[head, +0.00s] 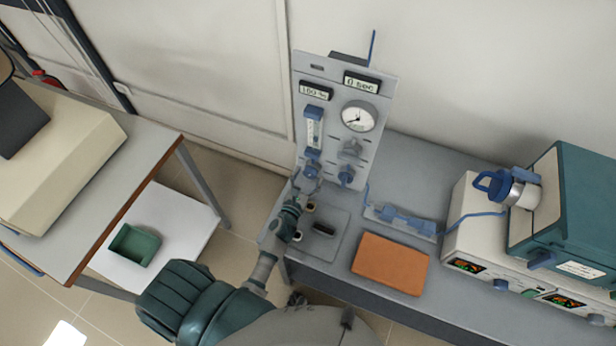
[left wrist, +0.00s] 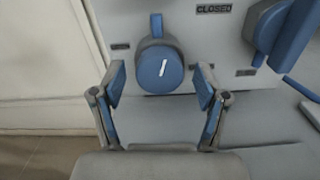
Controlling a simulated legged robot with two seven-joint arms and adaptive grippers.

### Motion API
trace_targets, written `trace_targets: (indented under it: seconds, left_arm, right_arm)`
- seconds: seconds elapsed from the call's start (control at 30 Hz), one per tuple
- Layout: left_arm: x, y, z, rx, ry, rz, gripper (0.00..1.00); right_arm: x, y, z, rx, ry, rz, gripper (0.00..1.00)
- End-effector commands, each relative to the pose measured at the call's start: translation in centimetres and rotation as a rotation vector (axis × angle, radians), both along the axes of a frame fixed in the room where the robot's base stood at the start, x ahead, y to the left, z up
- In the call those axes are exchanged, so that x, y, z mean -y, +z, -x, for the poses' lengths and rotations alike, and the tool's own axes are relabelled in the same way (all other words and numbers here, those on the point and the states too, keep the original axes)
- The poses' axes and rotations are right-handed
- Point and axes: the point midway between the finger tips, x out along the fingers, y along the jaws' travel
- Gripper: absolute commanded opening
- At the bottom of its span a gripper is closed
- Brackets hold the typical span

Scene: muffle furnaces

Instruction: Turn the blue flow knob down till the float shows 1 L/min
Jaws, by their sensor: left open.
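The blue flow knob (left wrist: 158,72) is round with a short white mark, on the upright grey panel (head: 375,140). In the left wrist view it lies ahead of my left gripper (left wrist: 160,88), between the lines of the two fingers. The fingers are open and apart from it on both sides. In the head view my left gripper (head: 307,186) is at the panel's lower left and partly covers the knob. The flow tube (head: 313,128) stands above in a blue frame; its float is too small to read. My right gripper is not in view.
A blue valve handle (left wrist: 287,35) is right of the knob, by a CLOSED label (left wrist: 213,9). The panel also bears a round gauge (head: 359,116). An orange pad (head: 390,264) lies on the bench, with furnaces (head: 575,195) at the right.

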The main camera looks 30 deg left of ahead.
Motion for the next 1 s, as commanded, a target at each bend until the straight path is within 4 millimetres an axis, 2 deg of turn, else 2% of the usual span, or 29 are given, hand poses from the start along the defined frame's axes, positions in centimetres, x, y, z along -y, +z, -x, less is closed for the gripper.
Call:
trace_targets:
  seconds: [0.13, 0.17, 0.37, 0.4, 0.67, 1.0]
  left_arm:
    - [-0.01, 0.00, 0.02, 0.000, 0.000, 0.000, 0.74]
    - [-0.01, 0.00, 0.02, 0.000, 0.000, 0.000, 0.69]
    - [-0.01, 0.00, 0.03, 0.000, 0.000, 0.000, 0.19]
    - [0.00, 0.01, 0.03, 0.000, 0.000, 0.000, 0.14]
    - [0.03, -0.01, 0.04, -0.001, 0.000, -0.025, 0.14]
    - [0.10, -0.05, 0.03, -0.011, -0.001, -0.215, 0.14]
  right_arm:
    - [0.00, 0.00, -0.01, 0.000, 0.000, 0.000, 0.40]
    - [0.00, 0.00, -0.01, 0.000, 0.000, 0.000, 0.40]
    - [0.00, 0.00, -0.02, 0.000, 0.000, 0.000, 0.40]
    - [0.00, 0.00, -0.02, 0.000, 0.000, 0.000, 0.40]
    - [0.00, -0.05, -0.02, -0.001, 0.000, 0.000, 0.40]
    - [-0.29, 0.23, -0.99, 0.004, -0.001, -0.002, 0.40]
